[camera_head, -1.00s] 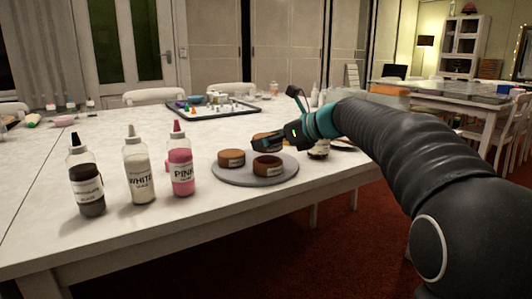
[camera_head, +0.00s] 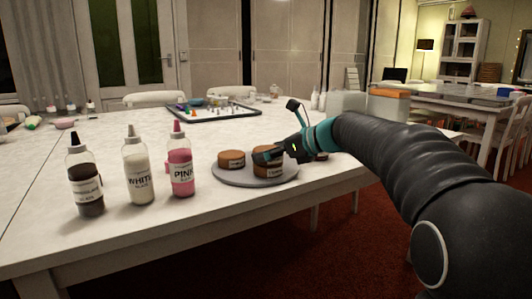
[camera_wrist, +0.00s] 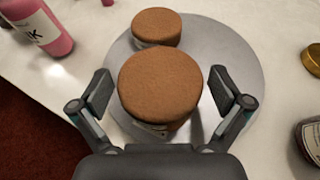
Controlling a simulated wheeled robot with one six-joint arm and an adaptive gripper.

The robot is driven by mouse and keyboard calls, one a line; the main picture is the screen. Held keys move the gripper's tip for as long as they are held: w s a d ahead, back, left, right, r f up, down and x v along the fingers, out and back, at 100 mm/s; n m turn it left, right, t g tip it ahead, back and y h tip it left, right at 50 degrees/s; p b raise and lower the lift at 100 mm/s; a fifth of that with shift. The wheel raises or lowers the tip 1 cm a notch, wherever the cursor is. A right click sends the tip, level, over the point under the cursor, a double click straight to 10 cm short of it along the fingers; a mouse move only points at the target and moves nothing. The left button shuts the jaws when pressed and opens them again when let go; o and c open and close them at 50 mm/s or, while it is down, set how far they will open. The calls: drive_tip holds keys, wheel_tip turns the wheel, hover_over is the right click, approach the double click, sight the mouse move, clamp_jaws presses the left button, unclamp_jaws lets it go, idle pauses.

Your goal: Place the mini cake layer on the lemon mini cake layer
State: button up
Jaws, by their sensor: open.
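Two round brown mini cake layers form a stack on the grey turntable (camera_head: 225,177). The upper layer (camera_wrist: 160,80) covers most of the lower layer (camera_head: 268,171). The upper layer also shows in the head view (camera_head: 266,155), resting on the lower one. Labels are too small to read, so I cannot tell which is lemon. A third brown layer (camera_head: 231,158) sits apart at the left of the turntable and also shows in the wrist view (camera_wrist: 156,26). My gripper (camera_wrist: 160,92) is open, its fingers on either side of the upper layer with visible gaps.
A pink bottle (camera_head: 181,166), a white bottle (camera_head: 138,172) and a dark bottle (camera_head: 85,180) stand left of the turntable. A dark jar (camera_wrist: 308,142) and a gold-coloured lid (camera_wrist: 313,60) are right of it in the wrist view. A tray (camera_head: 213,111) lies further back.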

drive_tip(key=shift+r, duration=0.2)
drive_tip(key=shift+s+d+r, duration=0.15)
drive_tip(key=shift+d, duration=0.1)
drive_tip(key=p+v, duration=0.1)
drive_tip(key=v, duration=1)
drive_tip(key=shift+d, duration=0.2)
drive_tip(key=shift+s, duration=0.15)
drive_tip(key=s+d+f+n+h, duration=0.3)
drive_tip(key=s+f+n, duration=0.4)
drive_tip(key=s, duration=0.3)
drive_tip(key=s+d+f+n+h, duration=0.3)
drive_tip(key=s+f+n+h, duration=0.2)
drive_tip(key=s+f+n, duration=0.3)
drive_tip(key=s+d+f+n+g+h, duration=0.1)
drive_tip(key=s+d+f+n+h, duration=0.2)
drive_tip(key=s+f+n, duration=0.5)
drive_tip(key=s, duration=0.6)
drive_tip(key=shift+f+n+h, duration=0.2)
drive_tip(key=shift+n+h, duration=0.2)
